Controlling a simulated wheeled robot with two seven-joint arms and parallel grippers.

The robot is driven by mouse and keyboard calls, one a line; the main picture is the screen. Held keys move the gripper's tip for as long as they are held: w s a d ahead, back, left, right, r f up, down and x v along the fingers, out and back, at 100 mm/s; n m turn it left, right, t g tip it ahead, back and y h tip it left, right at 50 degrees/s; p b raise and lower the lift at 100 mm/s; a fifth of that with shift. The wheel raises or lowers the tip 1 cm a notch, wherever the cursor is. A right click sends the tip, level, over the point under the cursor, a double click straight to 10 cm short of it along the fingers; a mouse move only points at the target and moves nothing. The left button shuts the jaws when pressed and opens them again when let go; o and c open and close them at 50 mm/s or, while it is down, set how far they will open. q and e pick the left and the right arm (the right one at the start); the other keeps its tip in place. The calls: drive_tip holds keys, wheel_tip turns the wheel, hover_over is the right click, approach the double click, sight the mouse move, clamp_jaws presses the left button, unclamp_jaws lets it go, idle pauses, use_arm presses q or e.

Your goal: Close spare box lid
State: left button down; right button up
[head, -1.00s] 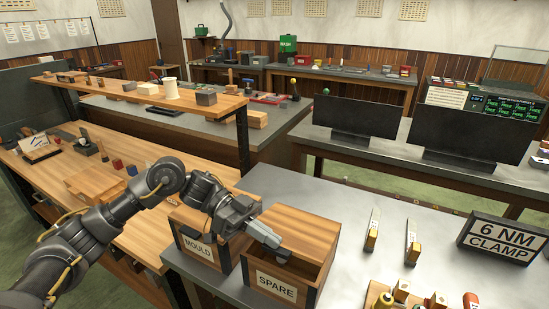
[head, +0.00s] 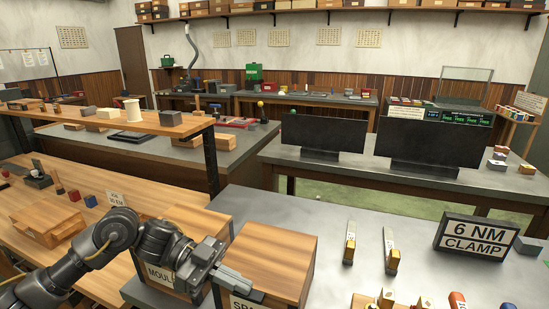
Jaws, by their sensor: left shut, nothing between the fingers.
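The spare box (head: 307,284) stands on the grey bench at the bottom of the head view, its SPARE label partly cut off by the picture edge. Its wooden lid (head: 272,252) lies flat over the top, and no open gap shows in the visible part. The front edge is partly hidden by my gripper and the frame edge. My left gripper (head: 243,283) is shut and empty, at the lid's front left corner; I cannot tell whether it touches the lid. My right gripper is not in view.
The mould box (head: 160,276) stands just left of the spare box, partly behind my left arm. The grey bench between is clear.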

use_arm(q)
drive_tip(key=shift+f, duration=0.2)
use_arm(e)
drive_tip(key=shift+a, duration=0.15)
